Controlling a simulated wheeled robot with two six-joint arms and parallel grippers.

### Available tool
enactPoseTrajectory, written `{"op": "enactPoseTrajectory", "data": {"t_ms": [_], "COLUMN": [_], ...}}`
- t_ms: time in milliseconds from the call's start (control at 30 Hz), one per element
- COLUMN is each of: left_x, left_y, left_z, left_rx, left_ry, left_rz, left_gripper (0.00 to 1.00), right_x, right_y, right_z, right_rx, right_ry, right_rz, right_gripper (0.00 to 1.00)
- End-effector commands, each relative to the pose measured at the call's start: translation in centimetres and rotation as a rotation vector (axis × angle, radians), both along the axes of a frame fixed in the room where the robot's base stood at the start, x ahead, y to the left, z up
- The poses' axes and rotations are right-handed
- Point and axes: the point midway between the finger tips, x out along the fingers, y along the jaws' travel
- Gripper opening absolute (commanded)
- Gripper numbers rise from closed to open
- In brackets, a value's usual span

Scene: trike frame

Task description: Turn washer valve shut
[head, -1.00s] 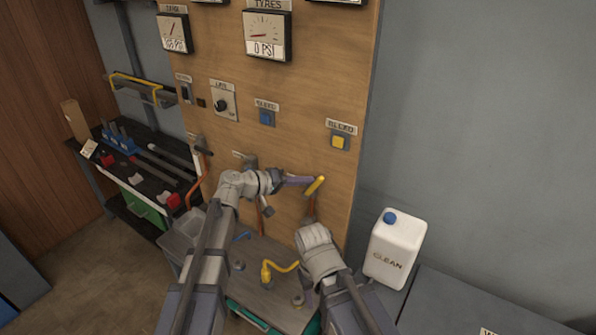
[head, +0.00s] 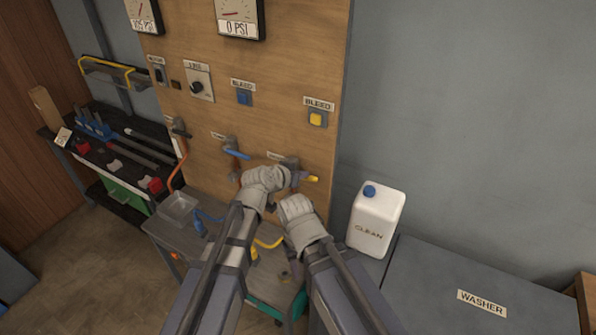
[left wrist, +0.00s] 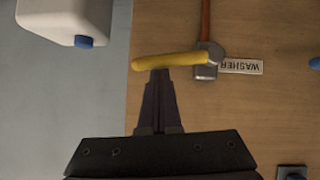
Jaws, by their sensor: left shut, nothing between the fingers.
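The washer valve has a yellow lever (left wrist: 172,60), which in the left wrist view lies nearly level beside its grey valve body (left wrist: 208,58). An orange pipe (left wrist: 205,22) joins the body, and a WASHER label (left wrist: 241,67) reads upside down next to it. In the head view only the end of the yellow lever (head: 314,179) shows at the panel's lower right. My left gripper (head: 301,177) is shut and empty; its fingertips (left wrist: 159,74) are at the lever's side, seemingly touching it. My right arm's wrist shows just below, but its fingers are hidden.
A blue-levered valve (head: 237,154) is left of the washer valve on the wooden panel (head: 270,120). A white CLEAN jug (head: 375,222) stands right of my arms by the grey WASHER unit (head: 440,290). A grey cart (head: 165,235) stands below the panel.

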Motion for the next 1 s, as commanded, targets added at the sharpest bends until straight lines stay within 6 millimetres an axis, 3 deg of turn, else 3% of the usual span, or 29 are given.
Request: {"op": "enactPoseTrajectory", "data": {"t_ms": [300,1000], "left_x": [-0.27,-0.35], "left_y": [-0.43,-0.51], "left_z": [-0.93,-1.02], "left_rx": [0.026,0.024], "left_ry": [-0.015,-0.013], "left_rz": [0.001,0.001], "left_gripper": [0.00,0.00], "right_x": [0.01,0.01], "right_y": [0.00,0.01], "right_z": [-0.85,-0.93], "right_rx": [0.000,0.000], "right_ry": [-0.001,-0.001], "right_rz": [-0.001,-0.001], "right_gripper": [0.50,0.50]}}
